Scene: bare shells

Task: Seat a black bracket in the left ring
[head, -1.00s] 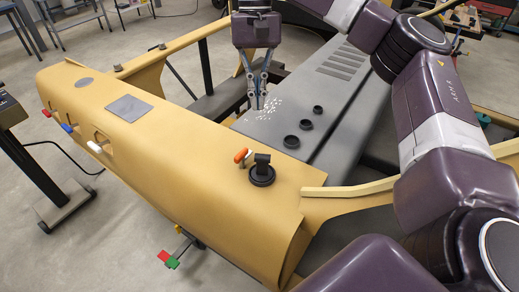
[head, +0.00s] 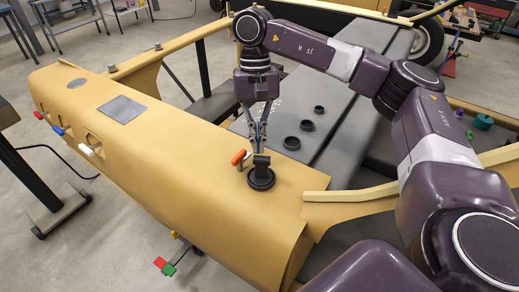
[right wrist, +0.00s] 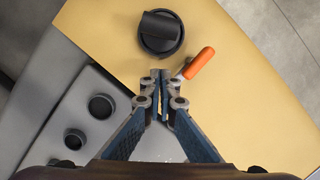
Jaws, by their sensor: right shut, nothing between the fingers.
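A black bracket (head: 261,162) stands upright on a round black ring (head: 262,180) on the yellow shell. In the right wrist view the bracket (right wrist: 160,24) shows as a bar across the round ring (right wrist: 161,47); I cannot tell how deep it sits. My right gripper (head: 258,147) is shut and empty, fingertips pointing down close to the bracket on its far side. In the right wrist view the fingertips (right wrist: 160,76) are apart from the ring, near an orange-handled piece (right wrist: 198,63). My left gripper is not in view.
The orange-handled piece (head: 239,158) lies beside the bracket. Several black rings (head: 291,143) sit on the grey panel (head: 335,125). A raised yellow rail (head: 350,196) runs right of the bracket. The shell's top left of the bracket is mostly clear, with a grey plate (head: 123,108).

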